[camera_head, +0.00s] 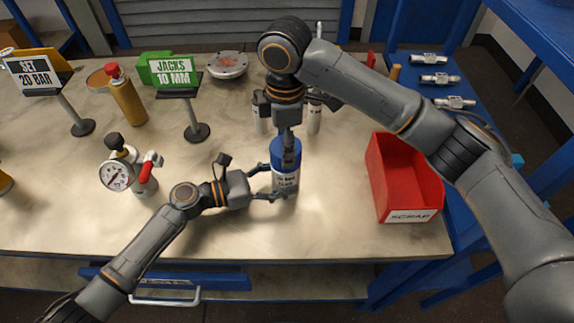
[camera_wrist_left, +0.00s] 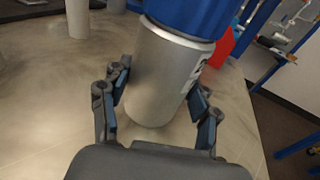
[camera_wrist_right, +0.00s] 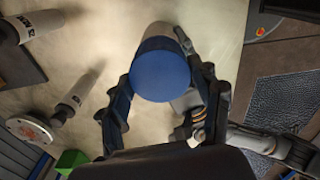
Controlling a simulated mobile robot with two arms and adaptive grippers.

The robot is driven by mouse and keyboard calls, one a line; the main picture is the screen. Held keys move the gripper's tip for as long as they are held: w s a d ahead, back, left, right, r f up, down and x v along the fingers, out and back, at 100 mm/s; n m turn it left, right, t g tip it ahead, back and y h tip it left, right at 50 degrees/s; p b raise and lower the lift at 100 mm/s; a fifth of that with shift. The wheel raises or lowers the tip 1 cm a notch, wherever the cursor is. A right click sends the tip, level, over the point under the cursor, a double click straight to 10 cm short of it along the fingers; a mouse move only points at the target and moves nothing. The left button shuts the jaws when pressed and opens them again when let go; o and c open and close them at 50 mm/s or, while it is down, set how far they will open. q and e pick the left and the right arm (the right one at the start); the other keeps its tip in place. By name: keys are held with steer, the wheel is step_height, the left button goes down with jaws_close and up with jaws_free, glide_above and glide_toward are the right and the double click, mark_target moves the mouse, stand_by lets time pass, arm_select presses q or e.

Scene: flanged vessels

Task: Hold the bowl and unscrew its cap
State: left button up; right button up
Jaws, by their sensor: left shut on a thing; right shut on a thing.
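The bowl (camera_head: 285,182) is a silver upright cylinder with dark lettering, standing on the bench. Its wide blue cap (camera_head: 279,162) sits on top. My left gripper (camera_head: 271,182) comes in from the left, shut on the silver bowl below the cap; its fingers flank the bowl (camera_wrist_left: 160,70) in the left wrist view. My right gripper (camera_head: 288,140) comes down from above, shut on the cap. In the right wrist view its fingers stand on either side of the cap (camera_wrist_right: 160,72).
A red scrap bin (camera_head: 404,180) stands to the right. A gauge (camera_head: 118,177) with a red handle and a gold bottle (camera_head: 127,100) stand left. The jacks sign (camera_head: 175,73) and white cylinders (camera_head: 314,117) stand behind. Bare bench lies in front.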

steer(key=shift+d+r, duration=0.1)
steer(key=shift+r, duration=0.1)
steer(key=shift+r, duration=0.9)
steer(key=shift+r, duration=0.2)
steer(key=shift+r, duration=2.45)
arm_select(q)
steer(key=o, duration=1.1)
steer(key=shift+a, duration=0.1)
